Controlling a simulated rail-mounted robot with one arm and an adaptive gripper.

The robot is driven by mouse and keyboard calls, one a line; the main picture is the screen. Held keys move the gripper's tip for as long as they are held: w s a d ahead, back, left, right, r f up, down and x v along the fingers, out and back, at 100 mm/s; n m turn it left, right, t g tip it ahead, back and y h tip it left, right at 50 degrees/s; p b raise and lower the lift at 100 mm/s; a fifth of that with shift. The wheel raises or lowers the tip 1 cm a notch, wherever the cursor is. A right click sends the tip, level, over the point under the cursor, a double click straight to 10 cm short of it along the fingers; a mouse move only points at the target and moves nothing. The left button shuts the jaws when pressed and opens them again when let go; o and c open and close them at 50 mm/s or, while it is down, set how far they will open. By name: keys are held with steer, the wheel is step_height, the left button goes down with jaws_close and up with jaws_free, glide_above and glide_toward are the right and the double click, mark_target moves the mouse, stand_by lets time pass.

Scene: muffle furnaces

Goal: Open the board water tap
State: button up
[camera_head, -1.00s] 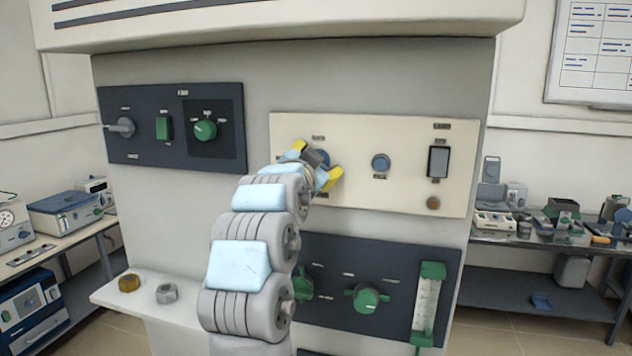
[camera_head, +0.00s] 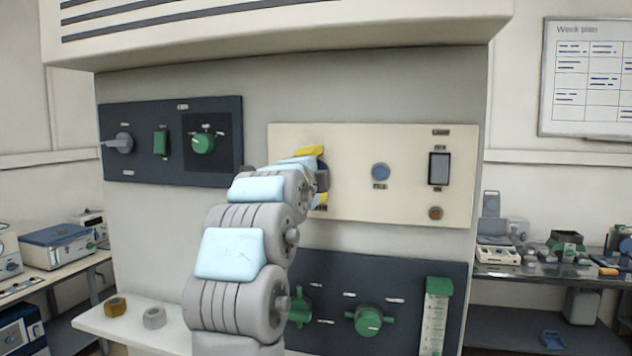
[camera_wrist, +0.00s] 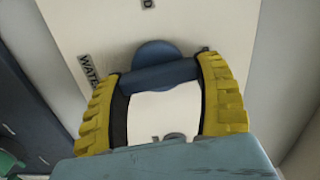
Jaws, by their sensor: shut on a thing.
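The water tap (camera_wrist: 158,74) is a blue round knob with a darker blue bar handle, on the cream board (camera_head: 410,205). In the wrist view the handle lies crosswise between the two yellow fingers of my gripper (camera_wrist: 162,72), slightly tilted, and the fingers are shut on its ends. Part of a "WATER" label (camera_wrist: 88,70) shows to the left. In the head view my gripper (camera_head: 316,176) is at the left part of the cream board. My own arm and fingers hide most of the tap there.
To the right on the board are a blue button (camera_head: 380,172), a dark rocker switch (camera_head: 439,168) and a small orange-brown button (camera_head: 435,213). A dark panel with green knobs (camera_head: 368,320) is below. Another dark panel (camera_head: 172,165) is at upper left.

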steer(key=shift+m, duration=0.6)
steer(key=o, duration=1.2)
steer(key=v, duration=1.2)
